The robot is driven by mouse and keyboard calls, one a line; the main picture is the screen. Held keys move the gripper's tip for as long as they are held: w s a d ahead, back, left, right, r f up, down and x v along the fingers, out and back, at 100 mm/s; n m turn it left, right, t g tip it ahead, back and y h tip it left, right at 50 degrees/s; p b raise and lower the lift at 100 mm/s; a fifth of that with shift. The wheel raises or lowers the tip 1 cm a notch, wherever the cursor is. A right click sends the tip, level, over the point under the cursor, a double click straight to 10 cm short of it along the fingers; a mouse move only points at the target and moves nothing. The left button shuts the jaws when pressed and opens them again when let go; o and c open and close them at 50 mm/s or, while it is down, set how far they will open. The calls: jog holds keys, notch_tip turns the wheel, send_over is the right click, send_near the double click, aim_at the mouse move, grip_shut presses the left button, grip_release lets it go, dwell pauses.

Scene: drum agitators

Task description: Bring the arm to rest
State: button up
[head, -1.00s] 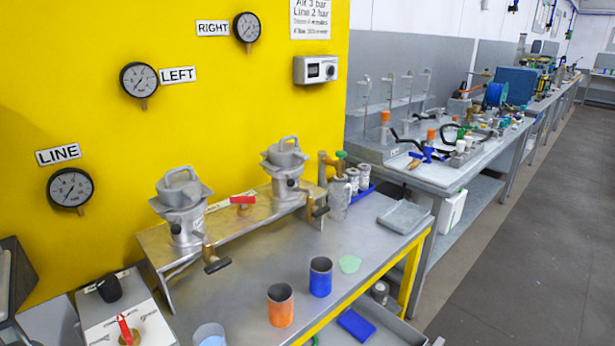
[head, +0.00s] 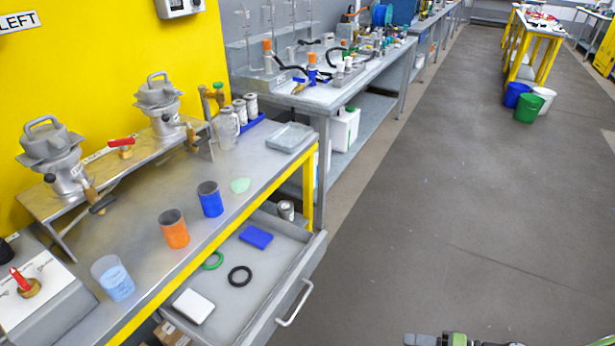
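A small grey and green piece of my arm (head: 450,339) shows at the bottom edge of the head view, right of centre, over the floor. Its left end may be my gripper, but it is cut off by the frame, and no pair of fingertips can be made out. I cannot see whether it is open, shut or holding anything. The rest of the arm is mostly out of view. The visible piece appears apart from the bench and the open drawer.
The steel bench (head: 150,190) on the left holds two drum agitators, an orange cup (head: 174,230), a blue cup (head: 210,199) and a clear beaker (head: 113,279). A drawer (head: 285,270) stands open. Buckets (head: 527,106) stand far right. The floor between is clear.

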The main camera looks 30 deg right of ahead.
jog(key=w+a+r+n+g+h+p, duration=0.2)
jog(key=w+a+r+g, duration=0.1)
jog(key=r, duration=0.5)
jog(key=w+a+r+n+g+h+p, duration=0.2)
jog(key=w+a+r+g, duration=0.15)
jog(key=r, duration=0.45)
jog(key=w+a+r+n+g+h+p, duration=0.2)
jog(key=w+a+r+g, duration=0.15)
jog(key=r, duration=0.55)
jog(key=s+a+r+n+t+h+p, duration=0.1)
jog(key=s+a+r+n+t+p, duration=0.1)
jog(key=a+r, duration=0.4)
jog(key=s+a+r+n+t+h+p, duration=0.2)
jog(key=s+a+r+p, duration=0.1)
jog(key=a+r, duration=0.4)
notch_tip(320, 180, up, 3)
jog(key=shift+s+r+t+h, duration=0.15)
jog(key=shift+s+t+h, duration=0.2)
jog(key=shift+s, duration=0.5)
